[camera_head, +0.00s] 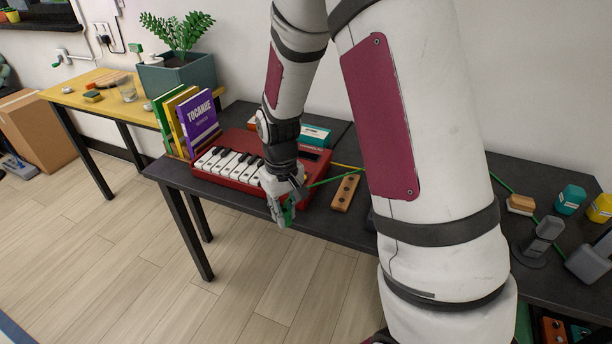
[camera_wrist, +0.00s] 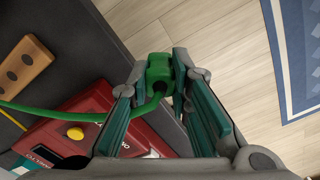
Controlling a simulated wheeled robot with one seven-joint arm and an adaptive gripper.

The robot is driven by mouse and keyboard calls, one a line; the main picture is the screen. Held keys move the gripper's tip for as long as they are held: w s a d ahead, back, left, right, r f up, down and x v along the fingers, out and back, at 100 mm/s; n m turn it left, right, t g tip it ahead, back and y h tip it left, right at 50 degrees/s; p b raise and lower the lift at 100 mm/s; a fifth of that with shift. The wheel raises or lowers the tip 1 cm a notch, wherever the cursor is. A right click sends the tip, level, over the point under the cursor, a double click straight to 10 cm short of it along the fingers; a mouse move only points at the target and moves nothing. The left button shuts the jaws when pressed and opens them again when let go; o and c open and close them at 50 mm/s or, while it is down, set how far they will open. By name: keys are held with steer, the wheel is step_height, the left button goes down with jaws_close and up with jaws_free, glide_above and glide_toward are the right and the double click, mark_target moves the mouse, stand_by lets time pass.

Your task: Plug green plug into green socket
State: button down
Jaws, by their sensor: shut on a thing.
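My gripper (camera_head: 281,213) is shut on the green plug (camera_wrist: 159,70) and holds it in the air off the front edge of the black desk. The plug also shows between the fingers in the head view (camera_head: 289,213). Its green cable (camera_wrist: 60,113) trails back over the desk and passes behind my arm in the head view. I cannot make out a green socket for certain. A small green item (camera_head: 135,48) is on the wall at the upper left, too small to identify.
A red keyboard (camera_head: 222,180) with white keys lies beside my gripper, with upright books (camera_head: 200,118) at its left. A wooden block with dark holes (camera_head: 346,191) lies to its right. A yellow table (camera_head: 62,93) stands at the left. The floor in front is clear.

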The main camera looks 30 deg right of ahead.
steer(key=a, duration=0.1)
steer(key=s+a+m, duration=0.1)
steer(key=shift+s+a+f, duration=0.2)
steer(key=shift+a+f, duration=0.2)
steer(key=shift+r, duration=0.1)
